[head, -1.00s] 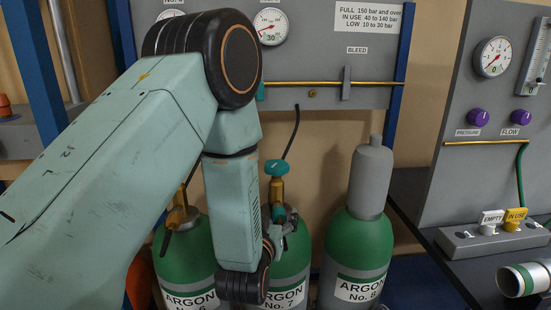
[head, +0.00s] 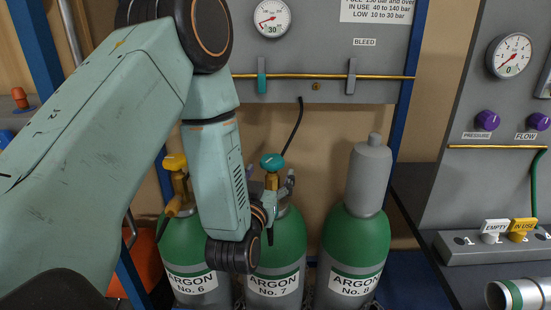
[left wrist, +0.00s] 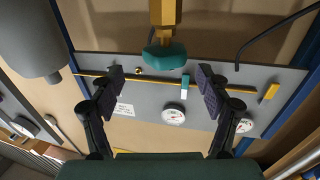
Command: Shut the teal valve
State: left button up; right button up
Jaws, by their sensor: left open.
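The teal valve (head: 272,162) is a round handwheel on the brass stem of the green cylinder labelled Argon No. 7 (head: 272,262). In the left wrist view the teal handwheel (left wrist: 166,54) lies between and beyond my open fingers, slightly above the line of the tips, with its brass body (left wrist: 165,14) above it. My left gripper (head: 278,196) is open and empty, close below the handwheel in the head view. Its two dark finger pads show in the left wrist view (left wrist: 160,84), apart from the handwheel. My right gripper is in neither view.
Argon No. 6, with a yellow valve (head: 175,162), stands left; capped Argon No. 8 (head: 356,240) stands right. The grey panel (head: 310,55) behind carries a brass pipe, a teal lever (head: 262,84) and a gauge (head: 272,18). A black hose (head: 297,125) hangs behind the teal valve.

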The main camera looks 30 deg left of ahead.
aim_at(272, 161)
pick_arm(q)
jog(key=x, duration=0.3)
jog(key=a+x, duration=0.1)
jog(key=x, duration=0.1)
jog(key=shift+w+a+f, duration=0.15)
jog(key=shift+w+f, duration=0.05)
jog(key=shift+f, duration=0.1)
jog(key=shift+w+d+r, duration=0.2)
jog(key=shift+w+r, duration=0.05)
jog(key=shift+w, duration=0.15)
jog(key=shift+w+a+f, duration=0.2)
jog(key=shift+a+f, duration=0.05)
jog(key=shift+a, duration=0.15)
jog(key=shift+c, duration=0.4)
jog(key=shift+s+d+r, duration=0.1)
jog(key=shift+d+r, duration=0.1)
jog(key=shift+d, duration=0.1)
jog(key=c, duration=0.4)
jog(key=shift+a, duration=0.2)
jog(key=c, duration=0.5)
jog(key=shift+d, duration=0.1)
jog(key=shift+c, duration=1)
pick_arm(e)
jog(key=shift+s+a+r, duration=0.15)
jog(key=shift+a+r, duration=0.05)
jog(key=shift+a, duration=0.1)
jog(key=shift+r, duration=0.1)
